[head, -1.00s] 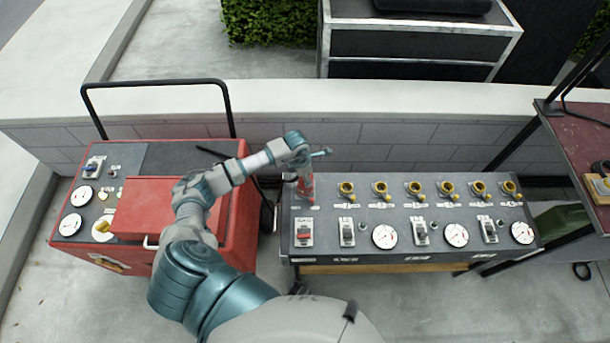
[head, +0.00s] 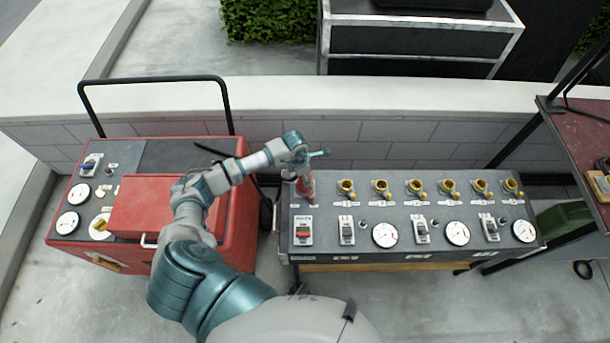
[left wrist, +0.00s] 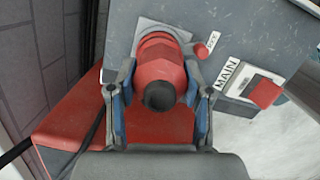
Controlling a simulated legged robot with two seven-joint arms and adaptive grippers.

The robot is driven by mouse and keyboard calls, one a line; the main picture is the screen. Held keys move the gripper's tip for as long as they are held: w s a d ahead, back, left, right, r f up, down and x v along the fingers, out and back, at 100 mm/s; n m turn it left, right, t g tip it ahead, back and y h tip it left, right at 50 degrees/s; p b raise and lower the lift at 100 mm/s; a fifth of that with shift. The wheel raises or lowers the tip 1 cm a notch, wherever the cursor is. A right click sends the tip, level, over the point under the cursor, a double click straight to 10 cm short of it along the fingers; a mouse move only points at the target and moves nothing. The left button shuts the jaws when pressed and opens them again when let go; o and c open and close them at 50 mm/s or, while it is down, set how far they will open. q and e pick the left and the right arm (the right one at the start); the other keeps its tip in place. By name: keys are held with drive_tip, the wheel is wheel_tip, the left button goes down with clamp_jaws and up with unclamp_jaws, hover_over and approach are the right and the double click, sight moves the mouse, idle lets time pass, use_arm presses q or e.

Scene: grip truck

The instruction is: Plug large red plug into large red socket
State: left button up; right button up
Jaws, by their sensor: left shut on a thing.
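The large red plug (left wrist: 162,82) is between the two fingers of my left gripper (left wrist: 160,108) in the left wrist view, with its dark round end toward the camera. My left gripper is shut on it. The plug also shows in the head view (head: 306,187), upright at the left end of the grey panel (head: 375,215). The large red socket (left wrist: 160,38) shows as a red ring on a grey plate just beyond the plug. The plug covers most of it, and I cannot tell how deep the plug sits. My right gripper is not in view.
A red switch labelled MAIN (left wrist: 264,92) and a small red knob (left wrist: 201,51) are close beside the socket. Several yellow sockets (head: 414,186) line the panel to the right. A red machine (head: 160,205) stands left, a block wall (head: 400,145) behind.

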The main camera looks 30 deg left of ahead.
use_arm(q)
drive_tip(key=shift+a+f, duration=0.1)
drive_tip(key=shift+f, duration=0.35)
drive_tip(key=shift+f+b, duration=0.2)
drive_tip(key=shift+b, duration=0.25)
drive_tip(key=o, duration=1.5)
drive_tip(key=shift+c, duration=0.2)
drive_tip(key=o, duration=0.3)
drive_tip(key=shift+r+p, duration=1.75)
drive_tip(key=shift+r, duration=0.8)
drive_tip(key=shift+f, duration=0.1)
